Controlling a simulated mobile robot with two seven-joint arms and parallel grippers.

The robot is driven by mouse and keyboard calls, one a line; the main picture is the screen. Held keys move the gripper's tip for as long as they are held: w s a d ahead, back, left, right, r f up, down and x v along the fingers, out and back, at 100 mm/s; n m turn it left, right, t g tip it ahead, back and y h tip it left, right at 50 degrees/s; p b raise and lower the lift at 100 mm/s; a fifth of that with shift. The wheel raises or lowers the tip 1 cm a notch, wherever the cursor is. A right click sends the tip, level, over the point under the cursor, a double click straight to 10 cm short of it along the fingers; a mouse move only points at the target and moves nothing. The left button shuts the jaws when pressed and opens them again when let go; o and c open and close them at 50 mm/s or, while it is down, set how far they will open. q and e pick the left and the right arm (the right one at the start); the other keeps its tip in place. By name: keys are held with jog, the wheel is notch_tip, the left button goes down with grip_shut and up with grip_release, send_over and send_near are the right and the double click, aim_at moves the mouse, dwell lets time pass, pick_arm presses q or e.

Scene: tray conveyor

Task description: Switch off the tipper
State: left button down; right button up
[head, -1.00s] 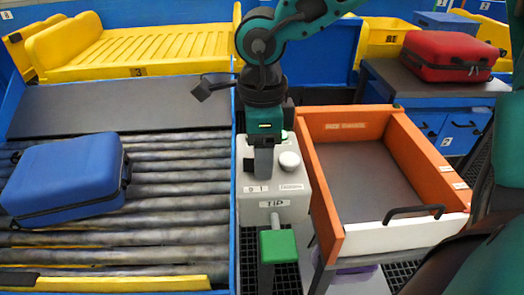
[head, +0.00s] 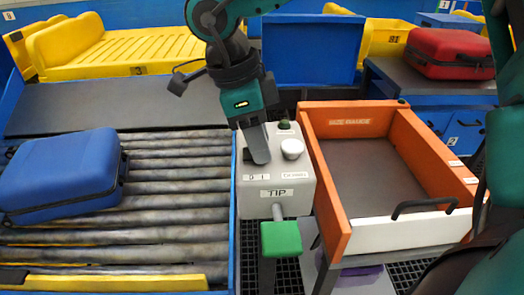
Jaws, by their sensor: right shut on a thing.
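The tipper's control box (head: 275,200) is pale grey and marked TIP, and stands between the roller conveyor and the orange gauge. On its top are a white round knob (head: 292,149), a dark green button (head: 284,125) and a dark switch at the left labelled 0 and 1. My right gripper (head: 259,158) is tilted over the left of the box top, its fingers together at the dark switch. The fingers hide part of the switch, so its setting cannot be told. A green pedal-like block (head: 281,238) sits below the box. My left gripper is not in view.
A blue suitcase (head: 62,178) lies on the rollers (head: 170,210) at the left. The orange size gauge (head: 328,205) stands close to the right of the box. A red suitcase (head: 450,53) lies on a grey counter at the back right.

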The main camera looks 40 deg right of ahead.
jog(key=shift+a+f, duration=0.1)
jog(key=shift+f, duration=0.1)
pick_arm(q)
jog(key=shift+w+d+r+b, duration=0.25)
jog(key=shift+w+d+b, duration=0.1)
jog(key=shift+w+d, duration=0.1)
pick_arm(e)
jog(key=shift+r+g+h, duration=0.2)
jog(key=shift+g+h, duration=0.1)
jog(key=shift+h, duration=0.1)
jog(key=o, duration=1)
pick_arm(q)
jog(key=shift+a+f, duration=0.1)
pick_arm(e)
jog(key=shift+o, duration=0.2)
jog(key=shift+r, duration=0.1)
pick_arm(q)
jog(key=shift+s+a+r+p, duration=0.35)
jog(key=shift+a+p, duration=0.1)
jog(key=shift+p, duration=0.65)
pick_arm(e)
jog(key=v, duration=1.2)
jog(key=shift+r, duration=0.35)
jog(key=shift+w+a, duration=0.1)
jog(key=shift+a, duration=0.05)
